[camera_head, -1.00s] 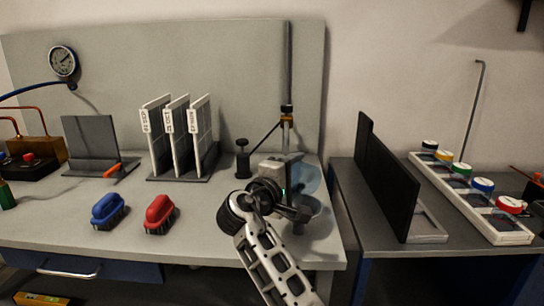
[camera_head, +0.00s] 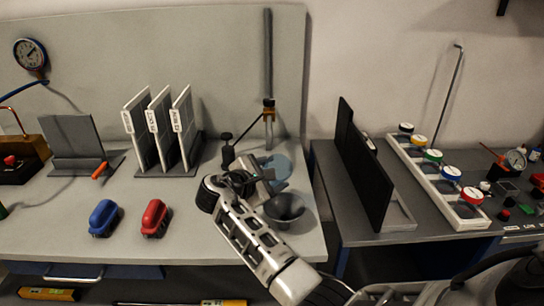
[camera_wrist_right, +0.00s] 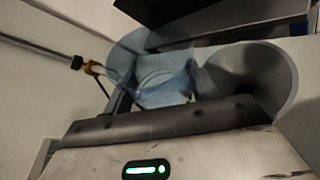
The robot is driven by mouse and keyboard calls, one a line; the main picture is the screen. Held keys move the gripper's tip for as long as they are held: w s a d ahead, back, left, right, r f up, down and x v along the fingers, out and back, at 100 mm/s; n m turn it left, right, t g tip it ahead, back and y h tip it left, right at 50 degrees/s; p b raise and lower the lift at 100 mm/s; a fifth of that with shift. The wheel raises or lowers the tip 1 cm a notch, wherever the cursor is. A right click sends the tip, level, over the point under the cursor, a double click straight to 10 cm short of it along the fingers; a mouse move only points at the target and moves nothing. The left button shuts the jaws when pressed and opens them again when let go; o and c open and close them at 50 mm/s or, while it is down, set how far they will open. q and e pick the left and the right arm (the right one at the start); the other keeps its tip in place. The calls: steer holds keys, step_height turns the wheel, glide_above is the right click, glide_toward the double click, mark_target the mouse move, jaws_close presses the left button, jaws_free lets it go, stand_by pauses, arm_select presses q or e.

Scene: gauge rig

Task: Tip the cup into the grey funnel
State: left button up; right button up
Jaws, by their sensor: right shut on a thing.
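My right gripper (camera_head: 262,188) comes in from the lower right and is shut on a see-through bluish cup (camera_head: 279,168). The cup is behind and just left of the grey funnel (camera_head: 286,210), near the bench's right front corner. The funnel's wide mouth faces up and looks clear of the cup. In the right wrist view the cup (camera_wrist_right: 160,85) shows beyond the gripper body, with the funnel (camera_wrist_right: 250,78) to its right. The gripper hides part of the cup; its tilt and contents are hard to tell. My left gripper is not in view.
A stand with a tall rod (camera_head: 268,75) rises behind the cup. A black upright panel (camera_head: 362,165) stands on the right bench, past a gap.

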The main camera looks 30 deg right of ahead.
mark_target(289, 173)
steer(key=shift+s+r+n+g+p, duration=0.1)
steer(key=shift+r+n+g+p, duration=0.5)
steer(key=shift+p, duration=0.65)
steer(key=shift+s+f+n+g+b, duration=0.3)
steer(key=shift+n+b, duration=0.2)
steer(key=shift+n, duration=0.1)
steer(key=n+g, duration=0.1)
steer(key=s+n, duration=0.1)
steer(key=shift+s+d+r+n+g, duration=0.1)
steer(key=shift+s+r+n+g, duration=0.05)
steer(key=shift+r+n+g, duration=0.25)
steer(key=shift+f, duration=0.1)
steer(key=shift+s+d+n+t, duration=0.2)
steer(key=shift+d+n+t, duration=0.2)
steer(key=shift+d+t, duration=0.2)
steer(key=shift+s+d+n+t+y, duration=0.15)
steer(key=shift+d+n+t+y, duration=0.15)
steer(key=shift+n+t, duration=0.35)
steer(key=shift+s+n+t+y, duration=0.25)
steer(key=shift+n+t+y, duration=0.05)
steer(key=shift+n+t, duration=0.4)
steer(key=s+a+r+n+t+y, duration=0.2)
steer(key=s+a+n+t+y, duration=0.2)
steer(key=a, duration=0.5)
steer(key=s+a+r+n+t+y, duration=0.1)
steer(key=s+a+n+t+y, duration=0.3)
steer(key=s+a+n+y, duration=0.4)
steer(key=shift+s+a+r+n+t+y, duration=0.3)
steer(key=shift+s+a+r+n+t, duration=0.1)
steer(key=shift+s+n, duration=0.3)
